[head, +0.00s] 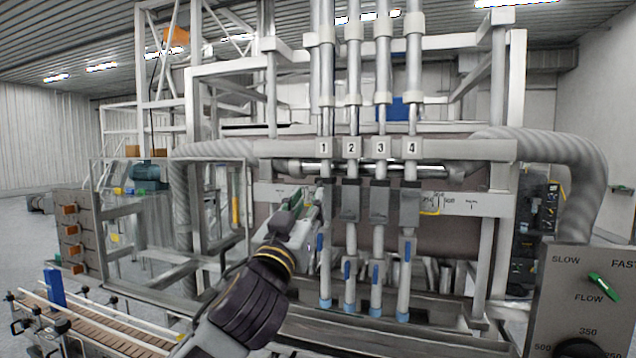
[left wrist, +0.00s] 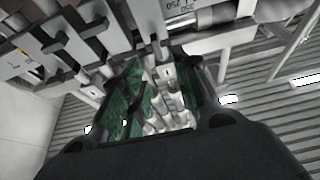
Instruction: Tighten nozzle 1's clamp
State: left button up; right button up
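Nozzle 1 (head: 325,275) is the leftmost of several upright steel tubes, under the number plate "1" (head: 323,148). It has a blue lever (head: 319,243) on its side and a blue tip. The neighbouring nozzles carry grey clamp blocks (head: 351,200) at mid height; nozzle 1's block is largely hidden behind my left gripper (head: 308,200). That gripper reaches up from the lower left, just left of and in front of nozzle 1. In the left wrist view its green-padded fingers (left wrist: 155,90) stand apart, with tubes seen between them. Contact cannot be told. My right gripper is out of view.
Nozzles 2, 3 and 4 (head: 405,275) stand close on the right. A control panel (head: 590,300) with a green FLOW knob (head: 604,286) is at the lower right. A conveyor (head: 95,325) runs at the lower left. Thick ribbed hoses (head: 590,185) flank the frame.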

aim_at(319, 185)
pick_arm(q)
jog(key=shift+p+x, duration=1.1)
jog(key=shift+x, duration=2.65)
grip_shut()
